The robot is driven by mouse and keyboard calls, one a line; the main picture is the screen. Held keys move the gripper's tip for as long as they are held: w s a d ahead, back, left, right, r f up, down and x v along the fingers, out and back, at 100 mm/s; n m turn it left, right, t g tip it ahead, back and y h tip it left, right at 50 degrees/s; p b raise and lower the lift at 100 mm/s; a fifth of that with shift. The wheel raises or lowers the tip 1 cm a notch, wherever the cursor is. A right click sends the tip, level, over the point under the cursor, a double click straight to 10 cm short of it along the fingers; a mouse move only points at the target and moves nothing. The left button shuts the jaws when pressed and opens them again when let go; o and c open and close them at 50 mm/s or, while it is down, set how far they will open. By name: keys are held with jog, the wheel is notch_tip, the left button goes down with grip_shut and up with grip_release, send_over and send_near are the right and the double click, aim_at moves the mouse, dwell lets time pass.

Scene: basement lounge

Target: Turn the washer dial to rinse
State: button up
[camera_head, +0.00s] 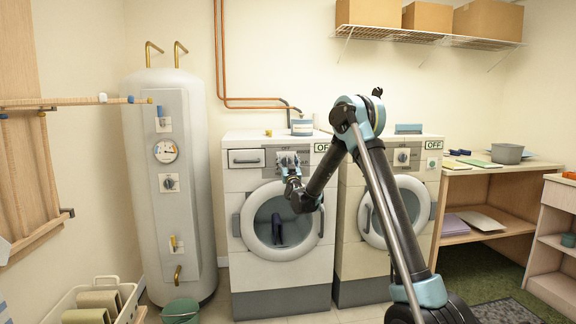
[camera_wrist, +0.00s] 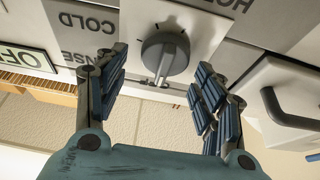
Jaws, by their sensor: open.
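The washer dial (camera_wrist: 165,55) is a dark grey round knob with a raised grip on a white plate, on the left front-loading machine (camera_head: 238,206). The wrist view is upside down. Around the dial I read "COLD" (camera_wrist: 86,22), "HOT" (camera_wrist: 238,4) and a partly hidden "...NSE" (camera_wrist: 76,57). The dial's grip runs nearly upright in the wrist view; which label it marks I cannot tell. My gripper (camera_wrist: 161,70) is open, with one finger on either side of the dial and gaps to it.
A drawer handle (camera_wrist: 288,110) is close beside my right-hand finger in the wrist view. An "OFF" display (camera_head: 322,147) is on the left machine's panel. A second machine with its own dial (camera_head: 402,157) stands to the right. A water heater (camera_head: 148,230) stands left.

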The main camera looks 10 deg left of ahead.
jog(key=c, duration=1.1)
jog(key=shift+o, duration=0.2)
jog(key=shift+m+h, duration=0.3)
jog(key=shift+m, duration=0.3)
jog(key=m+h, duration=0.1)
jog(key=m, duration=0.2)
jog(key=m+h, duration=0.2)
jog(key=m, duration=0.1)
jog(key=shift+d+m+t+h, duration=0.2)
jog(key=shift+m+t+h, duration=0.1)
jog(key=shift+m, duration=0.1)
jog(key=shift+w+d+f+m+g+h, duration=0.15)
jog(key=shift+m+h, duration=0.4)
jog(key=shift+m, duration=0.85)
jog(key=shift+d+m+g+h, duration=0.1)
jog(key=shift+m+g+h, duration=0.3)
jog(key=shift+m, duration=1)
jog(key=shift+h, duration=0.35)
